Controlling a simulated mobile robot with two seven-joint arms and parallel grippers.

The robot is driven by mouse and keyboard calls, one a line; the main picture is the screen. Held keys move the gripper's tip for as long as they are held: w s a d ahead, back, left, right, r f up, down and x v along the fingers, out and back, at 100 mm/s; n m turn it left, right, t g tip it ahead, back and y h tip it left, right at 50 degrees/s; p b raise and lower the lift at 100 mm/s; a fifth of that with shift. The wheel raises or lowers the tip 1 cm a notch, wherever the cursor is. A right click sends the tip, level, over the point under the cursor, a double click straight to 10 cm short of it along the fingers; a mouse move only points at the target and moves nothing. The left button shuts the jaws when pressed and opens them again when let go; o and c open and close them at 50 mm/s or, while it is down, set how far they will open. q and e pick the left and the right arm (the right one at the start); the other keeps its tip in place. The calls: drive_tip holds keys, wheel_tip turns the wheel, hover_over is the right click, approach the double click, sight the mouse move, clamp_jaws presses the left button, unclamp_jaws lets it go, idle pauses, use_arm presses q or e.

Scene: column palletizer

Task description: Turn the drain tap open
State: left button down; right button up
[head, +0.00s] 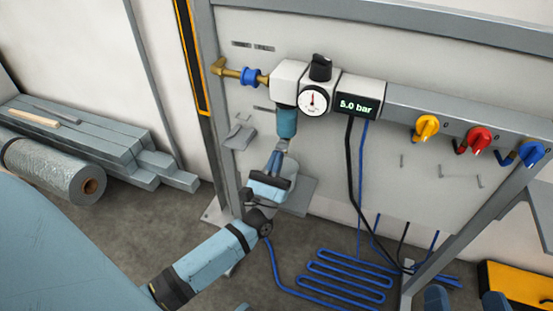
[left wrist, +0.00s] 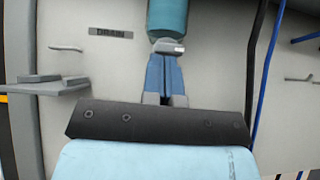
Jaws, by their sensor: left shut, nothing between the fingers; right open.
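The drain tap (left wrist: 168,46) is a small grey piece under the teal bowl (head: 287,122) of the filter unit. In the head view the tap (head: 283,143) is small, and its turn position cannot be told. My left gripper (head: 279,152) reaches up from below, with its blue fingers shut and nothing between them. In the left wrist view the fingertips (left wrist: 168,56) are right at the tap's lower edge; I cannot tell whether they touch. My right gripper (head: 466,296) shows only as two blue fingertips, spread apart, at the bottom right.
A DRAIN label (left wrist: 110,32) and a small grey shelf (left wrist: 60,88) are on the panel. A gauge (head: 313,100), a display reading 5.0 bar (head: 358,106) and yellow, red and blue knobs (head: 478,139) run to the right. Cables hang right of my left gripper.

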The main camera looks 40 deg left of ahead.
use_arm(q)
drive_tip(key=shift+a+m+h+p, duration=0.2)
drive_tip(key=shift+m+h+p, duration=0.1)
drive_tip(key=shift+m+h, duration=1.35)
